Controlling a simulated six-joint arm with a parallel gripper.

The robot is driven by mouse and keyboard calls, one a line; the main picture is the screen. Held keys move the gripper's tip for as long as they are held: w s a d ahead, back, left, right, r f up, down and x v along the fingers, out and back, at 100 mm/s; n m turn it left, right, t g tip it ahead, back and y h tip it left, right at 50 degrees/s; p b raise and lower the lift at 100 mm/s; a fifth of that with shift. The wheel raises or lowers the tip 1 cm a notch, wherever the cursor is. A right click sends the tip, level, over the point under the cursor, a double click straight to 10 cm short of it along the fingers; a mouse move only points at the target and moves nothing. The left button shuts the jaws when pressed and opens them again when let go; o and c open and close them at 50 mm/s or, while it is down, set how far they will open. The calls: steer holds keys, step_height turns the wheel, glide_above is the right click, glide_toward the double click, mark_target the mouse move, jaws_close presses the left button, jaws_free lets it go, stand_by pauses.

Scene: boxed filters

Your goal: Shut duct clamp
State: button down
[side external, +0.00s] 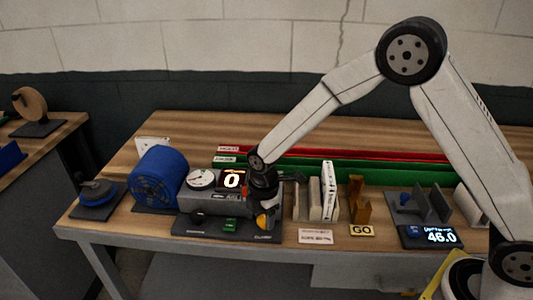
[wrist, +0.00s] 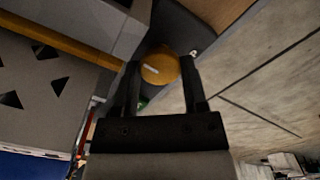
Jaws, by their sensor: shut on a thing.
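The grey duct unit (side external: 212,205) stands near the front edge of the bench, with a round dial (side external: 201,179) and a display reading 0 (side external: 232,180). An orange-yellow clamp knob (side external: 262,222) is at its right end, by a small label that seems to read CLAMP. My gripper (side external: 264,207) comes down from above at this end. In the wrist view, the knob (wrist: 160,68) is between the fingertips, and my gripper (wrist: 160,62) is shut on it. The clamp's mechanism is mostly hidden by my gripper, so its position is unclear.
A blue blower (side external: 160,180) stands left of the unit. Upright filters (side external: 329,192), brown blocks (side external: 357,200) with a GO label, and a display reading 46.0 (side external: 440,236) are to the right. Red and green rails (side external: 370,172) run behind.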

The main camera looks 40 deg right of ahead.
mark_target(264, 218)
steer(key=shift+m, duration=1)
steer(key=shift+c, duration=0.7)
jaws_free()
steer(key=shift+r, duration=0.1)
steer(key=shift+r, duration=3.85)
